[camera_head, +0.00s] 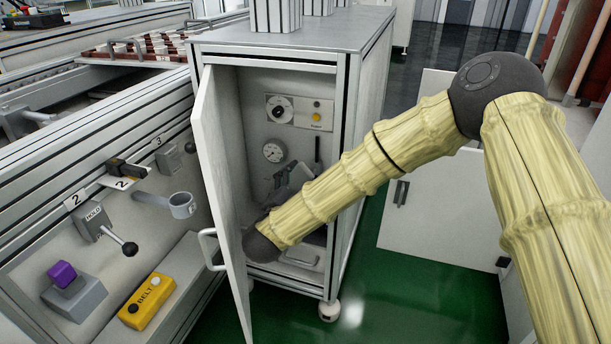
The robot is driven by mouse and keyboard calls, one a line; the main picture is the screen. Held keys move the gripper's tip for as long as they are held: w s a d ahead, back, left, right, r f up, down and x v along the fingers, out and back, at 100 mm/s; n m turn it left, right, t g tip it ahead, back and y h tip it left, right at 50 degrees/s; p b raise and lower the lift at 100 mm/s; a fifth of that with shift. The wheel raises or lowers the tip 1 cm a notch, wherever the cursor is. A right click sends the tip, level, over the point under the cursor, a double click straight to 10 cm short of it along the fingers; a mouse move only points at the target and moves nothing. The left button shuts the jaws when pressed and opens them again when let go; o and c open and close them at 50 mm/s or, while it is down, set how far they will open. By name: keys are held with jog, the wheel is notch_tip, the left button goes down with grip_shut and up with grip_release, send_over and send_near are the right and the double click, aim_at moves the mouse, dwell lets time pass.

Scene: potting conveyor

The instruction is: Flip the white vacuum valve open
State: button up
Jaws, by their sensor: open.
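The open cabinet (345,130) stands in the middle, with a round dial, a pressure gauge (274,151) and an upright black lever (317,150) inside. I cannot make out the white vacuum valve for certain; my forearm covers much of the lower interior. My gripper (289,180) is partly visible as grey parts inside the cabinet, below and right of the gauge, behind my forearm. It is open. Its fingertips are not clear, and I cannot tell whether it touches anything.
The cabinet door (222,170) stands open at the left, close to my wrist. A control panel with levers, a purple knob (62,274) and a yellow belt box (148,301) lies left of it. A white panel with a handle (440,215) is at right. Green floor shows between.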

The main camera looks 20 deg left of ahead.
aim_at(306, 172)
jog(key=shift+w+d+b, duration=0.1)
jog(key=shift+w+b, duration=1.05)
jog(key=shift+w, duration=1.6)
jog(key=c, duration=1)
